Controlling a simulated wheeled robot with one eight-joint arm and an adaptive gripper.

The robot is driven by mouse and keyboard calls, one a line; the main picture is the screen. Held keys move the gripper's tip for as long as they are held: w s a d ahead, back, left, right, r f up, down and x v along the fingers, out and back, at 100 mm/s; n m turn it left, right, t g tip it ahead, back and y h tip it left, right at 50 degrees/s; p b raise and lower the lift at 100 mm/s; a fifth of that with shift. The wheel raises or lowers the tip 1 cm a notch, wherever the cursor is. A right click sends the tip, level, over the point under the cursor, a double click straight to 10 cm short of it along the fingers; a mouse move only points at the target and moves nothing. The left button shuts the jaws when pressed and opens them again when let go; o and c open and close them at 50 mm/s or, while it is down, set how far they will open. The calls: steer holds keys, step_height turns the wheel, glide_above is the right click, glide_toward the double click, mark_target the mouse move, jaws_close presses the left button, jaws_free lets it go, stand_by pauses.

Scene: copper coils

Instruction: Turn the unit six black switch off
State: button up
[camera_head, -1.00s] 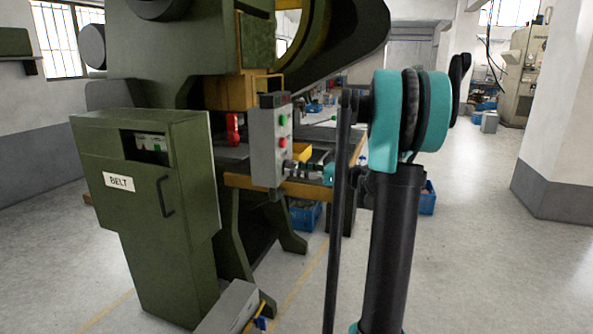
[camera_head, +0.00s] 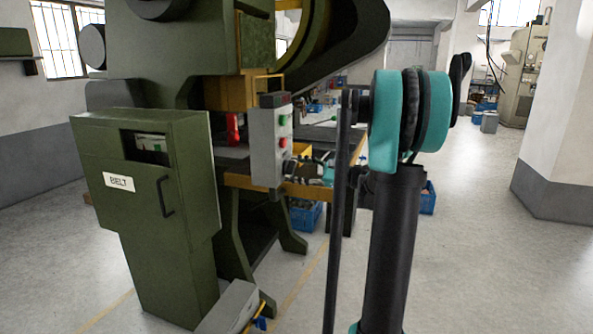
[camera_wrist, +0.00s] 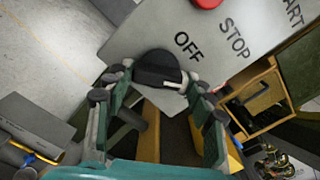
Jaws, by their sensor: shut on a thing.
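A grey control box (camera_head: 263,150) with a green button (camera_head: 283,120) and a red button (camera_head: 283,142) hangs on the green press. The wrist view shows its panel (camera_wrist: 150,30) close up, with OFF, STOP and START lettering. A black rotary switch (camera_wrist: 157,66) sits beside the OFF lettering, with a white mark near its lower edge. My gripper (camera_wrist: 160,82) has its fingers on both sides of the switch, shut on it. In the head view my gripper (camera_head: 298,168) is at the box's lower right side, small and partly hidden by my arm. No unit number is readable.
A green BELT cabinet (camera_head: 150,230) stands left of the box. A workbench (camera_head: 305,191) with blue bins (camera_head: 304,214) below is behind. A grey floor box (camera_head: 228,308) lies at the front. Open floor (camera_head: 480,250) is at right.

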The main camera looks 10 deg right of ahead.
steer(key=n, duration=0.5)
steer(key=shift+n, duration=0.3)
steer(key=n, duration=0.5)
steer(key=shift+s, duration=0.1)
steer(key=shift+n, duration=0.3)
steer(key=o, duration=1.2)
steer(key=shift+c, duration=0.2)
steer(key=shift+d, duration=0.1)
steer(key=v, duration=1.1)
steer(key=shift+s+d, duration=0.25)
steer(key=shift+d, duration=0.1)
